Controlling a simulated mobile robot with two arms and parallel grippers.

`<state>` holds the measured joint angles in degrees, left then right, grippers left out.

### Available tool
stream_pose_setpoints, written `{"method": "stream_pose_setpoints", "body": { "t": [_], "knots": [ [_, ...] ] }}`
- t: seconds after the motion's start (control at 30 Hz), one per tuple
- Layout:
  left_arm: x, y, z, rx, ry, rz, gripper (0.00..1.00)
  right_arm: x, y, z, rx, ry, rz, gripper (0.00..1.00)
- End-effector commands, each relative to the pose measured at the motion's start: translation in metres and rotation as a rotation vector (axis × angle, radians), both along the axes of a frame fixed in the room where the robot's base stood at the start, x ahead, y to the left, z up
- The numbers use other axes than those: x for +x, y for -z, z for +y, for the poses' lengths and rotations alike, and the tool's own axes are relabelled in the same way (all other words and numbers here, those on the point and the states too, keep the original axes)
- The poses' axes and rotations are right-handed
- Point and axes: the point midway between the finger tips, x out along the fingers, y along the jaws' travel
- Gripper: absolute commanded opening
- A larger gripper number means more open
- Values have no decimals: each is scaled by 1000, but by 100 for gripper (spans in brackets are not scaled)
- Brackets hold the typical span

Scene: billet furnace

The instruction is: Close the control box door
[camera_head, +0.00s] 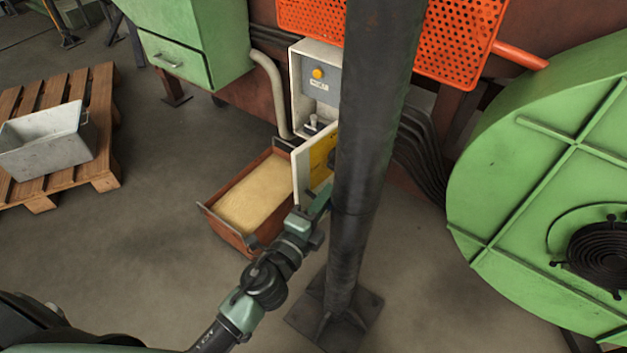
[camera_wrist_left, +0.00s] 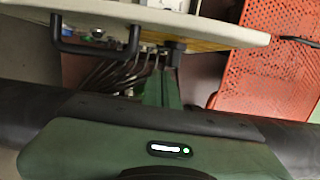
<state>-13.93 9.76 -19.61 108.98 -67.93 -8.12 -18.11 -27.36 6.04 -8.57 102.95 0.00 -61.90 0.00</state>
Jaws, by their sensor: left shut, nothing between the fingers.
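The control box (camera_head: 302,88) is a pale grey housing with a yellow button on its grey panel, partly hidden by the dark post. Its door (camera_head: 301,178) stands open toward me, with a pale rim and a yellow inner face. In the left wrist view the door (camera_wrist_left: 200,28) crosses the top, with a black bar handle (camera_wrist_left: 95,47). My left gripper (camera_head: 325,198) is shut and empty at the door's lower edge, partly behind the post. In the wrist view its fingers (camera_wrist_left: 168,70) reach up close to the door; I cannot tell whether they touch. My right gripper is not in view.
A thick dark post (camera_head: 366,150) stands right beside my left gripper and hides part of the box. A rusty bin of sandy material (camera_head: 230,228) sits under the door. A green round housing (camera_head: 520,160) is at right, and an orange perforated guard (camera_head: 455,40) above.

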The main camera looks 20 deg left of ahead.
Motion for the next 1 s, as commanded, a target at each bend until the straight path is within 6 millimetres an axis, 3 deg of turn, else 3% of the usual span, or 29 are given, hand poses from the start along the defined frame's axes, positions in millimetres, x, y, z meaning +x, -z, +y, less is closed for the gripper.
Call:
{"method": "stream_pose_setpoints", "body": {
  "t": [0.03, 0.1, 0.3, 1.0],
  "knots": [
    [10, -3, -1, 0, 0, -2, 0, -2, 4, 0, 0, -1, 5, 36],
    [13, 0, 13, 4, -1, 0, 0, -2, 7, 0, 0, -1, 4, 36],
    [22, 1, 31, 0, -1, 1, 0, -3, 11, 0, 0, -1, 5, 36],
    [28, 1, 44, 4, 57, 0, 0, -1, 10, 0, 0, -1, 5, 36]
  ]
}}
